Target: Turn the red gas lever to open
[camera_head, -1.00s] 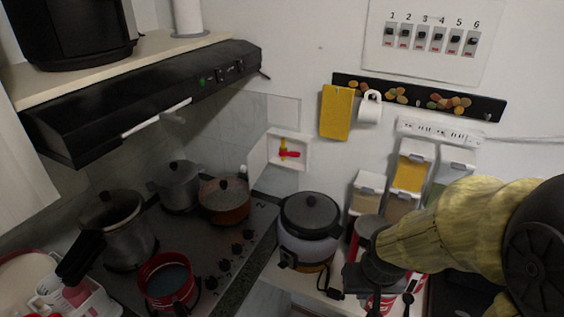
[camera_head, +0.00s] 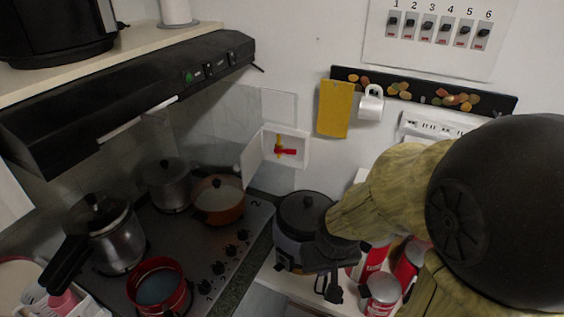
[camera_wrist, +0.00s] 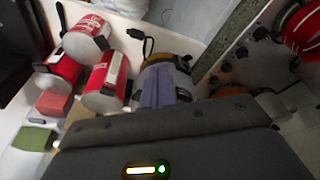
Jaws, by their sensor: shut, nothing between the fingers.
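The red gas lever (camera_head: 286,151) lies roughly horizontal on a yellow pipe. It sits in a small white wall box (camera_head: 305,150) whose door (camera_head: 252,160) stands open to the left. My gripper (camera_head: 330,292) is shut and empty. It points down in front of the rice cooker, below and to the right of the lever and apart from it. The lever is not in the wrist view.
A dark-lidded rice cooker (camera_head: 303,215) stands below the box. The stove (camera_head: 240,215) at left holds several pots. Red canisters (camera_head: 380,293) crowd the counter at right; they also show in the wrist view (camera_wrist: 103,82).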

